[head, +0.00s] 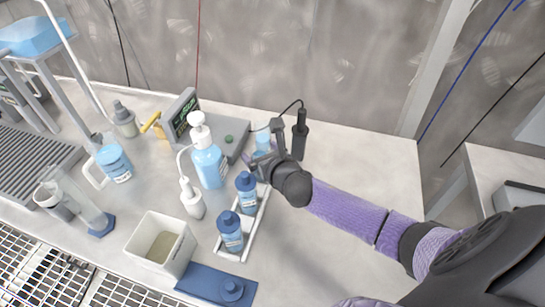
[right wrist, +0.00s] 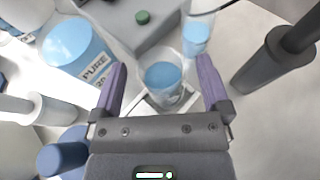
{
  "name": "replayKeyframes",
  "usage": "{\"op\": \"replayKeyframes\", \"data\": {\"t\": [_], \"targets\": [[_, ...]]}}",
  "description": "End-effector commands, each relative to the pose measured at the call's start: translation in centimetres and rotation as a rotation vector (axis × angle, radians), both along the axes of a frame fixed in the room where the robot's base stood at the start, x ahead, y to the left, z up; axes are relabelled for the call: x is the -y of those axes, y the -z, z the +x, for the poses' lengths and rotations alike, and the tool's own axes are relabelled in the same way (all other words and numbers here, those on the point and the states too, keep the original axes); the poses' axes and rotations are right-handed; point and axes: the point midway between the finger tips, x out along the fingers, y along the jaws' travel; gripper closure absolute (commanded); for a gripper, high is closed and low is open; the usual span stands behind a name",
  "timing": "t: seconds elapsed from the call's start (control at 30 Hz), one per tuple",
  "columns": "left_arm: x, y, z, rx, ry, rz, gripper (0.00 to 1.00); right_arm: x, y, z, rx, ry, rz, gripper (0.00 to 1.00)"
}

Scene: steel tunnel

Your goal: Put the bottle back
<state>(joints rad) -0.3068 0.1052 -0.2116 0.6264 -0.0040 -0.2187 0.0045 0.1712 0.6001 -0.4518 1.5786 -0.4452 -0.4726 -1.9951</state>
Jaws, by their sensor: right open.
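Two blue bottles with dark blue caps, a front one (head: 231,232) and a rear one (head: 246,190), stand upright in a narrow white tray (head: 221,249). My right gripper (head: 262,158) is at the far end of the tray, beyond the rear bottle. In the right wrist view its purple fingers (right wrist: 160,88) are spread on either side of a clear vessel with a blue surface inside (right wrist: 163,77). I see no finger closed on it. A dark blue cap (right wrist: 62,155) shows at the lower left there. My left gripper is not in view.
A pump bottle (head: 209,163) stands left of the tray, with a grey device (head: 225,143) behind it. A dark stand-like rod (head: 300,135) is beside my gripper. A white box (head: 160,245) and a blue mat (head: 200,281) lie in front. The bench is clear to the right.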

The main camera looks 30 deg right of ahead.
Motion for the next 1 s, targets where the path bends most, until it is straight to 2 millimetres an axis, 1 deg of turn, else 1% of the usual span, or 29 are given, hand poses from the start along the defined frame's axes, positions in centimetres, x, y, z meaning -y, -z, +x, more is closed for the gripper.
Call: {"op": "replayKeyframes", "data": {"t": [0.03, 0.2, 0.3, 0.4, 0.57, 1.0], "targets": [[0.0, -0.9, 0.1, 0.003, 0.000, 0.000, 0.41, 0.0, -0.8, -1.2, -0.002, -0.001, 0.000, 0.03], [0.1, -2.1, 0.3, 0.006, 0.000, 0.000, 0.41, -0.3, -2.0, -4.7, -0.002, -0.001, 0.000, 0.03], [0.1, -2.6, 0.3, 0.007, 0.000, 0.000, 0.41, -0.3, -2.6, -6.4, -0.001, 0.000, 0.001, 0.03], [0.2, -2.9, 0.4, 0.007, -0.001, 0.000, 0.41, -0.4, -3.0, -7.7, -0.001, 0.000, 0.001, 0.03], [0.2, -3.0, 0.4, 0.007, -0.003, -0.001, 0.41, -0.4, -3.3, -8.5, 0.001, 0.001, 0.000, 0.03], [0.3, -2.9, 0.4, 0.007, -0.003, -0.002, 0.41, -0.4, -3.2, -8.5, 0.001, 0.002, 0.001, 0.03]]}}
